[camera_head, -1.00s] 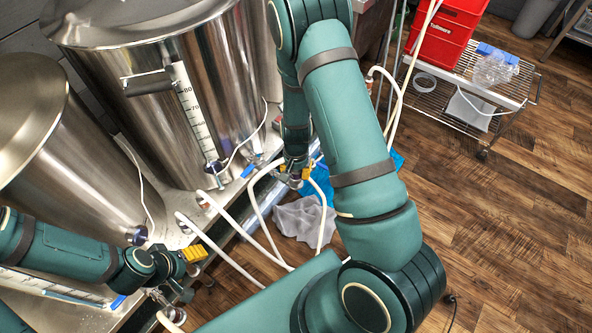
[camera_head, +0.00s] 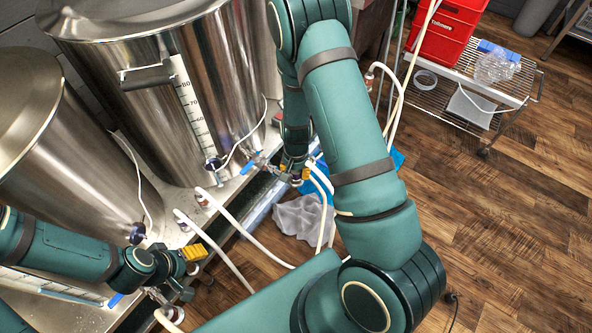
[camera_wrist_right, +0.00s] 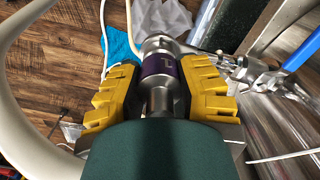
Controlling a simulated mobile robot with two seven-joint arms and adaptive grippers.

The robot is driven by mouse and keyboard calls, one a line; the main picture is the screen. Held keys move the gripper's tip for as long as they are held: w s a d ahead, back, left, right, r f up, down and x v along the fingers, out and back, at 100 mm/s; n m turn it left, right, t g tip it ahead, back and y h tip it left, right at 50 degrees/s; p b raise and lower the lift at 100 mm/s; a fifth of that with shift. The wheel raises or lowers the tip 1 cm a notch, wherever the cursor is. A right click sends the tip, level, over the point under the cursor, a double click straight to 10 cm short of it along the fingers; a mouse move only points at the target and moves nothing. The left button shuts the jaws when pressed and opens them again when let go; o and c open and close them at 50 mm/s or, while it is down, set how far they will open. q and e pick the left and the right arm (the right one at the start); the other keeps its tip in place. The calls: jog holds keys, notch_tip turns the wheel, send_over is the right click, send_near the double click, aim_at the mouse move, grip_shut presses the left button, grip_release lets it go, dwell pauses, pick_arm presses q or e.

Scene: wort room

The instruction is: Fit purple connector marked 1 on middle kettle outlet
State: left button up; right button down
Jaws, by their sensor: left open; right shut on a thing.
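My right gripper (camera_wrist_right: 158,92) has its yellow jaws shut on the purple connector (camera_wrist_right: 160,66), which has a pale mark that I cannot read for certain. In the head view the right gripper (camera_head: 296,176) is low in front of the middle kettle (camera_head: 175,100). The kettle's outlet (camera_head: 262,161), a metal valve with a blue handle, is just left of it; it also shows at right in the wrist view (camera_wrist_right: 240,72). The connector's front end is close to the metal fitting; I cannot tell whether they touch. My left gripper (camera_head: 190,268) is open at lower left.
A second steel kettle (camera_head: 60,150) stands at left. White hoses (camera_head: 240,228) run over the bench edge. A grey cloth (camera_head: 300,217) lies on the wooden floor. A wire cart (camera_head: 470,90) with red bins (camera_head: 445,32) stands at upper right, with open floor in front.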

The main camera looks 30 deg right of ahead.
jog(key=c, duration=0.6)
grip_release()
jog(key=shift+c, duration=0.2)
notch_tip(320, 180, up, 12)
